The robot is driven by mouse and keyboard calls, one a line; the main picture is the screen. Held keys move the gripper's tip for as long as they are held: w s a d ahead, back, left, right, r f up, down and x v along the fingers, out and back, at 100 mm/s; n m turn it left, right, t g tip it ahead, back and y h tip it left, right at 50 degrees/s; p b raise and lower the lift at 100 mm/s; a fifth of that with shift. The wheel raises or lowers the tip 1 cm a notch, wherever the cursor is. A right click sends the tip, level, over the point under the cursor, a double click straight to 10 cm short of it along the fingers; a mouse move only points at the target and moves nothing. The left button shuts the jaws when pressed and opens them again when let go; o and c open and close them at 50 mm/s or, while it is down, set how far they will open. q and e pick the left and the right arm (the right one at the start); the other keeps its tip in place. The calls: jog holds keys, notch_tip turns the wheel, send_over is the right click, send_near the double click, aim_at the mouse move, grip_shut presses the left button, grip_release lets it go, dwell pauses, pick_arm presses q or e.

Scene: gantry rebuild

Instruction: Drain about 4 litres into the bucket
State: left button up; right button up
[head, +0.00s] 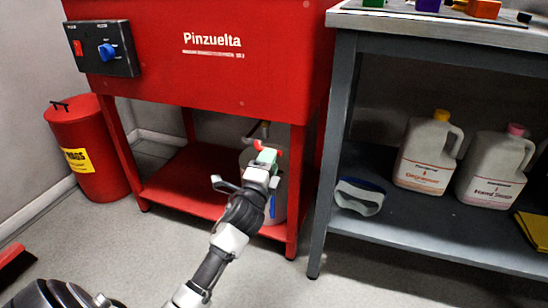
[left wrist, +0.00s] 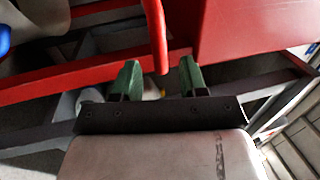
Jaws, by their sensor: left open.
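A pale bucket (head: 281,197) with a blue strip on its side stands under the red Pinzuelta washer (head: 260,78), partly hidden by my left arm. A drain pipe (head: 262,130) comes down above it, with a red valve handle (head: 281,151). My left gripper (head: 266,156) is at this handle, open, with green fingers. In the left wrist view, the red handle (left wrist: 157,35) runs down to the gap between the open fingers (left wrist: 159,76). I cannot tell whether they touch it. The liquid level in the bucket is not visible. My right gripper is not in view.
The washer's red legs and lower shelf (head: 180,180) frame the space around the bucket. A grey bench (head: 330,190) stands close on the right, with jugs (head: 426,155) on its shelf. A red bin (head: 88,150) stands at the left. The floor in front is mostly clear.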

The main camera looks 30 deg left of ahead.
pick_arm(q)
jog(key=shift+b+x, duration=0.45)
jog(key=shift+x, duration=1.5)
grip_shut()
